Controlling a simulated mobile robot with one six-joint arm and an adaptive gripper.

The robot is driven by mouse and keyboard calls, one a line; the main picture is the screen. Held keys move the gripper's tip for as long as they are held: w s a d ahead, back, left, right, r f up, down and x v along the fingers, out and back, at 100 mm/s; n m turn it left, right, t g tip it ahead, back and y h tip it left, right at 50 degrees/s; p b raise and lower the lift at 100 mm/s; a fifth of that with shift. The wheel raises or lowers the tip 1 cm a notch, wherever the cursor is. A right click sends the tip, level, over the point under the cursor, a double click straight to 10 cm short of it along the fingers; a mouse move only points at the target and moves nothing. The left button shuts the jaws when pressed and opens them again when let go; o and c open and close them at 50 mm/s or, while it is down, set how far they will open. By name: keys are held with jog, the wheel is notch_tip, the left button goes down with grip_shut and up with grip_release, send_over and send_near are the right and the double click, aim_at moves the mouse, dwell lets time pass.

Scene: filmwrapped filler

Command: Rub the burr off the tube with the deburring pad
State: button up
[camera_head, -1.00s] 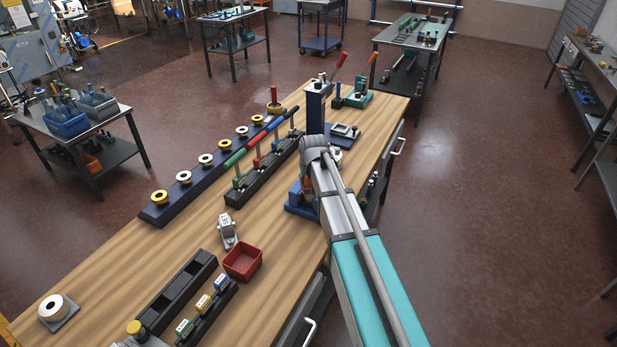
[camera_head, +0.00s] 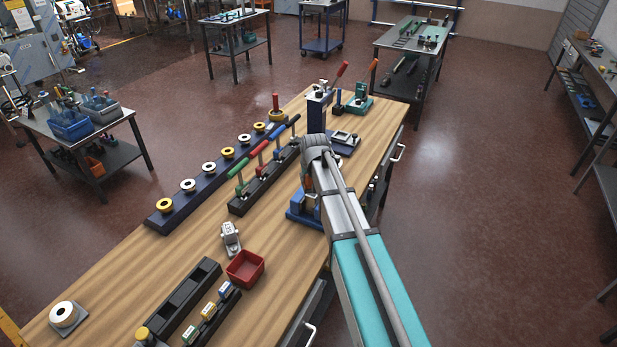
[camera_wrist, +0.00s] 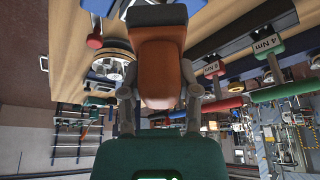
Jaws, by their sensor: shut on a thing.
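My gripper (camera_wrist: 159,92) is shut on an orange-brown block with a dark grey end, which looks like the deburring pad (camera_wrist: 160,60). The fingers press on its two sides. In the head view my arm's wrist covers most of the gripper. A small orange patch shows there beside a blue fixture (camera_head: 299,215) on the wooden bench. I cannot make out the tube or its burr in either view. I cannot tell whether the pad touches anything.
On the bench (camera_head: 150,285) stand a rack of coloured-handled tools (camera_head: 262,187), a row of spools on a dark strip (camera_head: 192,199), a red bin (camera_head: 245,267) and a black tray (camera_head: 178,313). A dark post (camera_head: 316,112) stands beyond my wrist. Bare wood lies at the left.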

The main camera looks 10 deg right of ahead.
jog(key=shift+r+p, duration=0.35)
jog(key=shift+r, duration=0.3)
jog(key=shift+r+p, duration=1.45)
jog(key=shift+p, duration=0.05)
